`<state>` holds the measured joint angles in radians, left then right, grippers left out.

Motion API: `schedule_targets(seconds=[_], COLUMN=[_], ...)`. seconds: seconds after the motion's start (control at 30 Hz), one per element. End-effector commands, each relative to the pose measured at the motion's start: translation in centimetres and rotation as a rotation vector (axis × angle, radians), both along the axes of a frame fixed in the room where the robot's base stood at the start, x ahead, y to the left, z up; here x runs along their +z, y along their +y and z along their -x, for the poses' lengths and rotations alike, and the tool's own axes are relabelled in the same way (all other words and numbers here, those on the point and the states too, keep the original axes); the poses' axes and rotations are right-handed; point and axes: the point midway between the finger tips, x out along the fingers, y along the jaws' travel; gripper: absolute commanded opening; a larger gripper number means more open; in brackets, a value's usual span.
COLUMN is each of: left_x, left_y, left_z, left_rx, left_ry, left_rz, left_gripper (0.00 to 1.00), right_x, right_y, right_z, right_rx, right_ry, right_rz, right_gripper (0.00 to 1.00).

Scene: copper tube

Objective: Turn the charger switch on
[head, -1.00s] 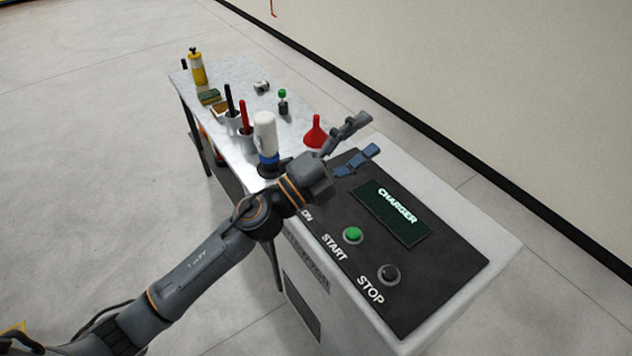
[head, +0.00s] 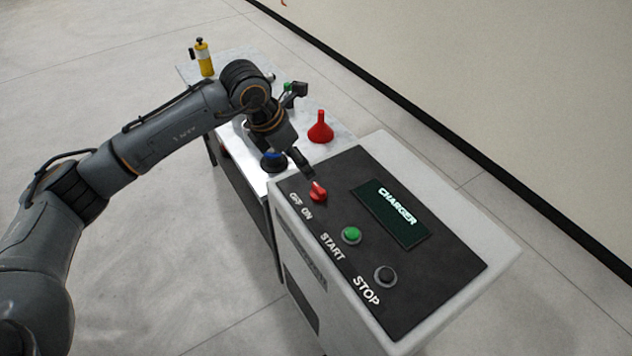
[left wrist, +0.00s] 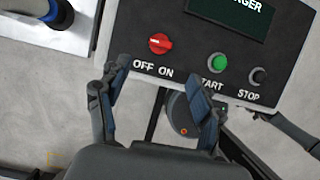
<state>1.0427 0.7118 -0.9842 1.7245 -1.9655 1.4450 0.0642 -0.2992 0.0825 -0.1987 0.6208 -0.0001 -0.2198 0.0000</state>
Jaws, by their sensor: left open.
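The charger's red rotary switch (head: 318,192) sits on the dark panel by the OFF and ON labels, and is clear of the fingers. In the left wrist view the red switch (left wrist: 160,43) lies above the OFF ON lettering; its handle lies roughly sideways, and I cannot tell which label it points to. My left gripper (head: 298,126) is open and empty, beyond the panel's left end, with one finger close to the switch. In the left wrist view the open left gripper (left wrist: 160,75) has its fingers apart below the switch.
The charger panel also holds a green START button (head: 351,235), a dark STOP button (head: 386,275) and a display (head: 390,213). A table (head: 345,140) adjoins the charger, with a red funnel (head: 320,128) and a yellow bottle (head: 203,58). My left arm covers much of the table.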

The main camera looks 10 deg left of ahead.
Motion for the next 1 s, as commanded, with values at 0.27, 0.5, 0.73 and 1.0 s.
schedule_targets(seconds=[0.27,0.5,0.73,1.0], left_x=[-5.2,-9.2,-10.9,-11.1], left_y=[-1.8,-2.9,-3.3,-3.4], left_z=[-1.5,-2.7,-3.2,-3.2], left_rx=[-0.001,-0.001,-0.002,-0.002], left_ry=[0.007,0.003,0.000,0.000], left_rz=[0.004,0.004,0.003,0.004], left_gripper=[0.66,0.66,0.66,0.66], right_x=[2.1,3.1,3.4,3.3], right_y=[0.5,0.5,0.5,0.3], right_z=[0.0,0.1,0.1,0.1], right_rx=[-0.001,-0.001,0.000,0.000], right_ry=[0.001,0.001,0.001,0.002], right_rz=[-0.006,-0.006,-0.006,-0.004], right_gripper=[0.67,0.67,0.67,0.67])
